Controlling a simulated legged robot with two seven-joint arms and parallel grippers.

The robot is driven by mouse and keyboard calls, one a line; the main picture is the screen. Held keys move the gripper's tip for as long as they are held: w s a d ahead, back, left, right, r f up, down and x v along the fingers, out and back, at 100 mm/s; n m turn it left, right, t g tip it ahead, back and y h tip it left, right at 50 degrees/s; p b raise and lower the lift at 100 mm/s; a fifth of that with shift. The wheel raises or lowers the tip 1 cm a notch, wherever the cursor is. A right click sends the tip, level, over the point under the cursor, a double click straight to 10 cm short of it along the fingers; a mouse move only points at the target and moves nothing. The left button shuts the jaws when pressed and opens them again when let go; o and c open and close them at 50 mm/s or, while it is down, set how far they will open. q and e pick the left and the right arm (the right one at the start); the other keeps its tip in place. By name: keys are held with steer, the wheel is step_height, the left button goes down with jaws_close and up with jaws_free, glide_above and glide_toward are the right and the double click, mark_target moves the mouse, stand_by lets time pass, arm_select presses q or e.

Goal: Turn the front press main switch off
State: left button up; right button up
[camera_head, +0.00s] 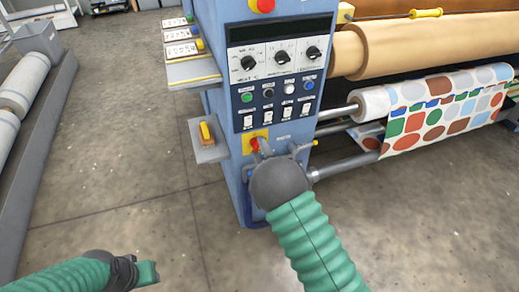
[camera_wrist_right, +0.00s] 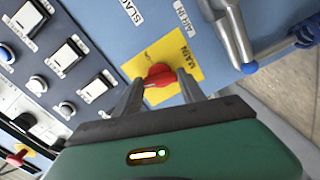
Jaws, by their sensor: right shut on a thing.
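The main switch is a red knob (camera_head: 255,144) on a yellow plate, low on the blue front panel of the press. In the right wrist view the red knob (camera_wrist_right: 160,76) sits on its yellow plate (camera_wrist_right: 186,62), which reads MAIN. My right gripper (camera_head: 268,150) is at the panel, and in the wrist view its two fingers (camera_wrist_right: 160,88) stand on either side of the knob, shut on it. They hide part of the knob in the head view. My left gripper (camera_head: 146,272) is low at the left, away from the press, and whether it is open is unclear.
Above the switch are several buttons and white rocker switches (camera_head: 289,111), black dials (camera_head: 282,57) and a red emergency button (camera_head: 262,5). Fabric rolls (camera_head: 440,105) are to the right.

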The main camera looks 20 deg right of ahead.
steer(key=shift+s+a+f+n+p, duration=0.1)
steer(key=shift+f+n+p, duration=0.1)
steer(key=shift+n, duration=0.8)
steer(key=shift+s+a+f+n+p, duration=0.1)
steer(key=shift+n+p, duration=0.05)
steer(key=shift+n, duration=0.85)
steer(key=shift+d, duration=0.1)
steer(key=o, duration=1.2)
steer(key=shift+o, duration=0.8)
steer(key=shift+w+r, duration=0.1)
steer(key=s+p, duration=0.3)
steer(key=s, duration=1.3)
steer(key=shift+s+d, duration=0.3)
steer(key=shift+s, duration=0.1)
